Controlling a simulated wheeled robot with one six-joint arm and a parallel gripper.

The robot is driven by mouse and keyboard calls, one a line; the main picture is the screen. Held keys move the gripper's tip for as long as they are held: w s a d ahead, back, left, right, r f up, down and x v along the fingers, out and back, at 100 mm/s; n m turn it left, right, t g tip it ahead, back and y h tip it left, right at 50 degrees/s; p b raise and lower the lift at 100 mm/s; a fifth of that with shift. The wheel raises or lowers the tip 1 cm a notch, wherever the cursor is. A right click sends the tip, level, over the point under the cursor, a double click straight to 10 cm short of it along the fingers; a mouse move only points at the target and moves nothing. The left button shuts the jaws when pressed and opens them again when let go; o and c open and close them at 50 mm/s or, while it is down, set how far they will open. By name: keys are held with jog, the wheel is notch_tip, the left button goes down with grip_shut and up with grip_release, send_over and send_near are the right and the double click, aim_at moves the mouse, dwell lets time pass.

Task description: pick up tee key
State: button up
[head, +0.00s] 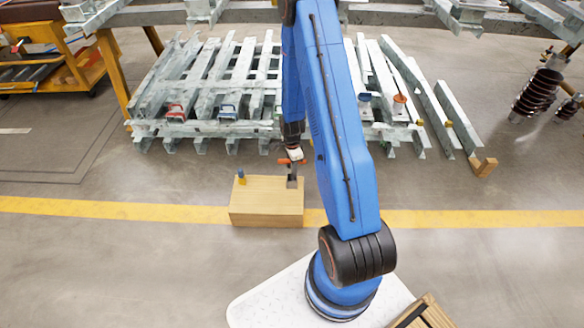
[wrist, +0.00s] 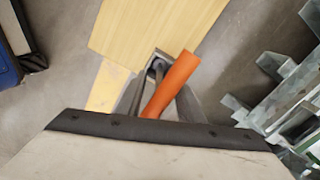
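The tee key (head: 288,161) has an orange cross handle and shows at the right end of the wooden block's top in the head view. In the wrist view its orange handle (wrist: 172,84) runs at a slant between my grey fingers, with a dark metal part beyond it. My gripper (head: 293,160) is down at the key, above the block. The gripper also shows in the wrist view (wrist: 160,98), with fingers on both sides of the handle. Whether they press on it cannot be told. The key's lower part is mostly hidden.
The wooden block (head: 262,203) stands on the floor across the yellow line (head: 120,209). A small blue-and-yellow item (head: 241,176) stands on its left end. Stacked galvanized steel beams (head: 200,85) lie close behind. Open floor (head: 120,270) lies in front and left.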

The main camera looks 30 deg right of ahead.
jog(key=shift+f, duration=0.6)
grip_shut()
